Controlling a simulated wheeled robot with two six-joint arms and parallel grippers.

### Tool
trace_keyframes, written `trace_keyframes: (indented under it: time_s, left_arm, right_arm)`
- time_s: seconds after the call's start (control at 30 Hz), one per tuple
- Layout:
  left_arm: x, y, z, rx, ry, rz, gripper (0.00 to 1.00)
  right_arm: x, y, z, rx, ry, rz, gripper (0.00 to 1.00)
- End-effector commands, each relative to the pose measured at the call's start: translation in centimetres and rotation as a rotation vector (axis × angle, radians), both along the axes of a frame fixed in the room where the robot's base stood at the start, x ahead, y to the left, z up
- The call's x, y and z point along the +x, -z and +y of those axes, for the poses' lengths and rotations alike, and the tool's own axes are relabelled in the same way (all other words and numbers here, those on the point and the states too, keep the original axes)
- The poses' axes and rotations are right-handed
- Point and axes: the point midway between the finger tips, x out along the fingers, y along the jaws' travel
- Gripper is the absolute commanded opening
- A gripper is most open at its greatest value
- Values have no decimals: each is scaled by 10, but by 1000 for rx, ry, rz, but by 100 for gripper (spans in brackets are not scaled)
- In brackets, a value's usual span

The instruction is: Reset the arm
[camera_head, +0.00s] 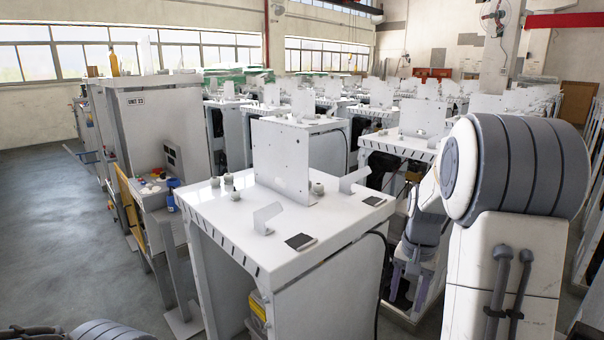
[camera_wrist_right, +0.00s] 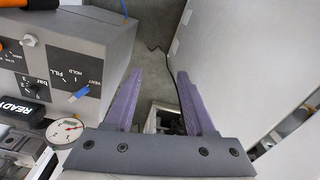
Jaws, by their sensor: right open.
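My right arm comes in at the right of the head view and bends down behind the near white stand. Its right gripper (camera_head: 403,290) hangs low there, beside the stand's right side. In the right wrist view the two purple fingers of the right gripper (camera_wrist_right: 161,78) are spread apart with nothing between them. Left of them is a grey control box (camera_wrist_right: 95,45) with HOLD, FILL and VENT marks, a blue knob (camera_wrist_right: 79,93) and a round gauge (camera_wrist_right: 65,131). The fingers look apart from the box. Only rounded parts of my left arm show at the bottom left; its gripper is out of view.
Rows of similar stands fill the hall behind. Open floor (camera_head: 50,190) lies at the far left.

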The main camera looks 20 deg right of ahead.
Motion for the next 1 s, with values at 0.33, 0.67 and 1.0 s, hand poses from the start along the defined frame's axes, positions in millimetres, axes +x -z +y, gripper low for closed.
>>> trace_keyframes:
  time_s: [0.33, 0.67, 1.0]
  left_arm:
    - [0, 0, 0, 0, 0, 0, 50]
    - [0, 0, 0, 0, 0, 0, 50]
    - [0, 0, 0, 0, 0, 0, 50]
  right_arm:
    - [-24, -22, 233, 10, -773, -28, 55]
    - [-139, -19, 338, 30, -1402, -48, 55]
    - [-175, -14, 348, 39, -1578, -50, 55]
